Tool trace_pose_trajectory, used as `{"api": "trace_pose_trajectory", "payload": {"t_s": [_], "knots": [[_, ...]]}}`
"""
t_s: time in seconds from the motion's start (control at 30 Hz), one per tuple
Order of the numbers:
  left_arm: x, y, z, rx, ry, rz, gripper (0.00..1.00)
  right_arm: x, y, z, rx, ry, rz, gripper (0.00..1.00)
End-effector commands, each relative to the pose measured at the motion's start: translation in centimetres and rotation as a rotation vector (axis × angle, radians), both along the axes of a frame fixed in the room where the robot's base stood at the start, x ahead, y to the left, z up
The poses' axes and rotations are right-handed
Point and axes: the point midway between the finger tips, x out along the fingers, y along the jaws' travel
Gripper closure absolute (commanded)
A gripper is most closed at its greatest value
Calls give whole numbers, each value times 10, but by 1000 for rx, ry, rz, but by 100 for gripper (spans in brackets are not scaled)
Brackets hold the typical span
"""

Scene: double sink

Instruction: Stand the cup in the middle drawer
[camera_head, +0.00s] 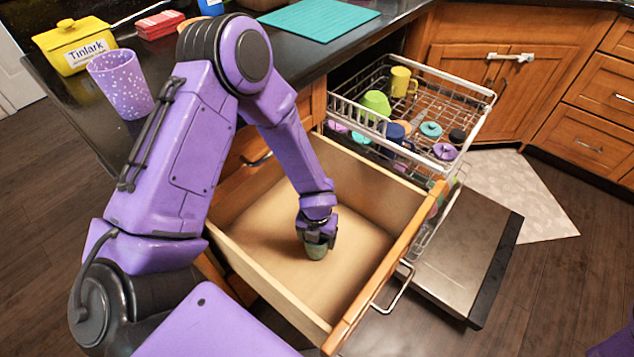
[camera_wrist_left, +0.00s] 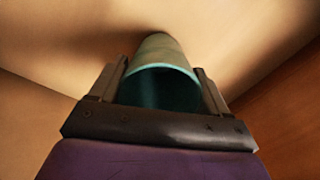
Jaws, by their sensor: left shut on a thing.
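The open wooden drawer (camera_head: 352,207) is pulled out below the counter, its pale floor otherwise bare. My left gripper (camera_head: 317,238) reaches down inside it and is shut on a green-teal cup (camera_head: 316,253). In the left wrist view the cup (camera_wrist_left: 158,52) sits between the two fingers of the gripper (camera_wrist_left: 160,80), its open mouth facing the camera and its far end towards the drawer floor. The cup looks roughly upright; I cannot tell whether it touches the floor. The gripper hides most of it in the head view. My right gripper is not in view.
A pulled-out dishwasher rack (camera_head: 455,88) with several cups stands right of the drawer, above the lowered dishwasher door (camera_head: 465,255). The counter holds a purple speckled tumbler (camera_head: 121,84), yellow box (camera_head: 72,45), red container (camera_head: 159,25) and teal mat (camera_head: 318,18).

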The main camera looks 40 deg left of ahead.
Motion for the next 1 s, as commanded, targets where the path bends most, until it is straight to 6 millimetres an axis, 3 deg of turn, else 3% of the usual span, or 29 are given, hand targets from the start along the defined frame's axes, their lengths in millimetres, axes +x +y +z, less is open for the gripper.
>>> {"api": "trace_pose_trajectory", "payload": {"t_s": [0.07, 0.43, 0.47, 0.5, 0.77, 0.87, 1.0], "knots": [[0, 0, -10, 1, 0, -1, 53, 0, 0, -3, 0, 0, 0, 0], [0, 0, -15, -1, 0, 0, 53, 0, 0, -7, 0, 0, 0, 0], [0, 0, -13, -1, 0, 0, 14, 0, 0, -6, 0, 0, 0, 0], [0, 0, -12, -1, 0, 0, 1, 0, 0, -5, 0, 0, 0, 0], [0, -1, -9, -1, -1, -1, 0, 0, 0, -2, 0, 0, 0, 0], [1, 0, 3, -2, -4, 0, 0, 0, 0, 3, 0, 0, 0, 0], [2, -1, 39, -4, -6, 1, 0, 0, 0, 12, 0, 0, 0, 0]]}}
